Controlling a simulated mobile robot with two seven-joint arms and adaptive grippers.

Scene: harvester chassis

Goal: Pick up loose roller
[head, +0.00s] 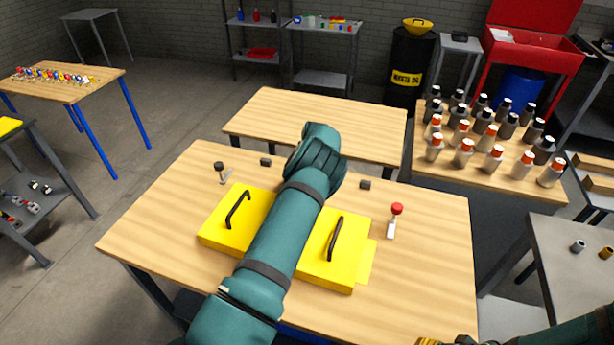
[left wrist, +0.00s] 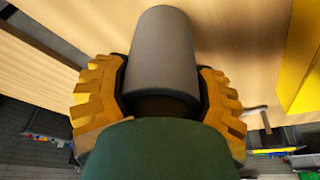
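A grey cylindrical roller (left wrist: 163,48) with a dark lower end shows in the left wrist view. My left gripper (left wrist: 161,88) has its yellow toothed fingers closed against both sides of it, above a wooden surface. In the head view my left arm reaches across the front table, and its own links hide the left gripper and this roller. Only the yellow tip of my right gripper (head: 445,341) shows at the bottom edge; its opening cannot be made out.
The front table (head: 430,285) bears a yellow housing (head: 232,216) with two black handles, a red-knobbed lever (head: 396,210) and small dark blocks. Several bottle-like cylinders stand on the right table (head: 480,180). The table behind (head: 310,112) is clear.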

